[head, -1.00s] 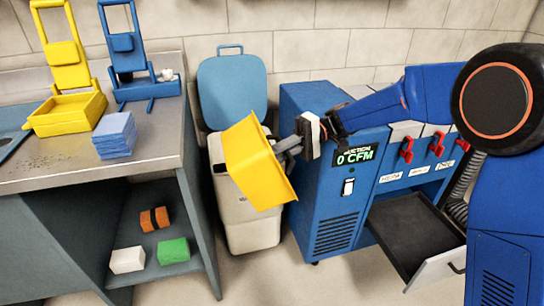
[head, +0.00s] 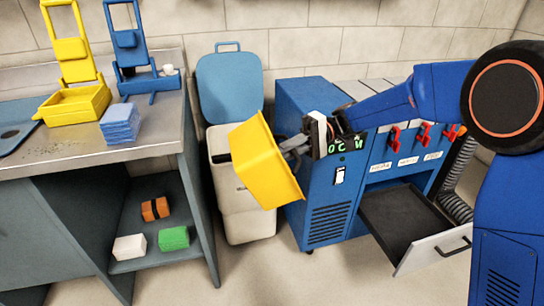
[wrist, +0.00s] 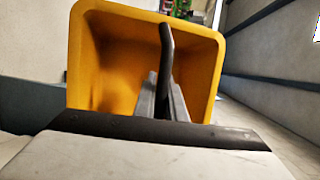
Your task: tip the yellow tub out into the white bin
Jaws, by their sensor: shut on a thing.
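The yellow tub (head: 265,160) is held tilted in front of the white bin (head: 241,212), hiding much of the bin's upper part. My gripper (head: 293,148) is shut on the tub's right side. In the wrist view, the tub's hollow orange-yellow inside (wrist: 115,75) faces the camera, with my gripper fingers (wrist: 165,100) at its near side. No loose contents show in the part I see. The bin's blue lid (head: 230,88) stands open against the wall. A dark strip of the bin's opening shows left of the tub; what lies inside is hidden.
A blue suction unit (head: 325,205) stands close right of the bin, its drawer (head: 405,225) pulled out.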

